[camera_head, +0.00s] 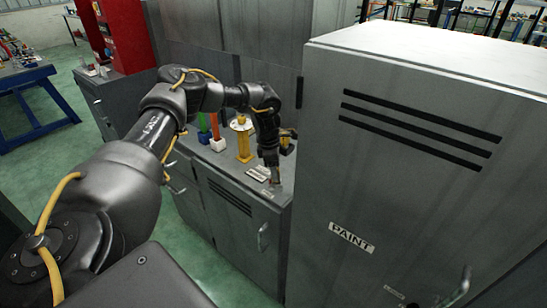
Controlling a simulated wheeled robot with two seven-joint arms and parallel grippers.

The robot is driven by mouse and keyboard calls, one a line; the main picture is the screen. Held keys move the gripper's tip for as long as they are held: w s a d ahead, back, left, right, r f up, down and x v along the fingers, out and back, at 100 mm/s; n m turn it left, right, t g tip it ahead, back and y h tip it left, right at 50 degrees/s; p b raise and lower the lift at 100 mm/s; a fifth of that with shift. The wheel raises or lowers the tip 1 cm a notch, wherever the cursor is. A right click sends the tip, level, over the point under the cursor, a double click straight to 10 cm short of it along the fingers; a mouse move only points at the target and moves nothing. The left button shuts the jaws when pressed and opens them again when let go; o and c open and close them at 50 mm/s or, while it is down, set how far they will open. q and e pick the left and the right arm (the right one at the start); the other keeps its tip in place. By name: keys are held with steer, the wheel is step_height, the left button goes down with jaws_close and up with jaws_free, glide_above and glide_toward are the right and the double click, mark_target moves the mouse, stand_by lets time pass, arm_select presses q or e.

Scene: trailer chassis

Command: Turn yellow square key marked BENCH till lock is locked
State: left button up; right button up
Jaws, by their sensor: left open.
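My left arm reaches from the left across to the low grey bench cabinet. My left gripper (273,181) points down at the front right of its top, open, beside a small pale plate (257,173). I cannot tell whether it touches anything. I cannot make out a yellow square key marked BENCH or its lock; the gripper area is too small and partly hidden by my wrist. A yellow post with a round pale top (243,140) stands on the bench top, left of the gripper. My right gripper is not in view.
A green item (203,124) and an orange item with a white base (217,134) stand left of the yellow post. A tall grey cabinet labelled PAINT (400,150) rises close on the right. A blue table (36,78) stands far left. Green floor lies between.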

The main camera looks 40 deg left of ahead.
arm_select(q)
steer(key=shift+w+f, duration=0.1)
steer(key=shift+f, duration=0.35)
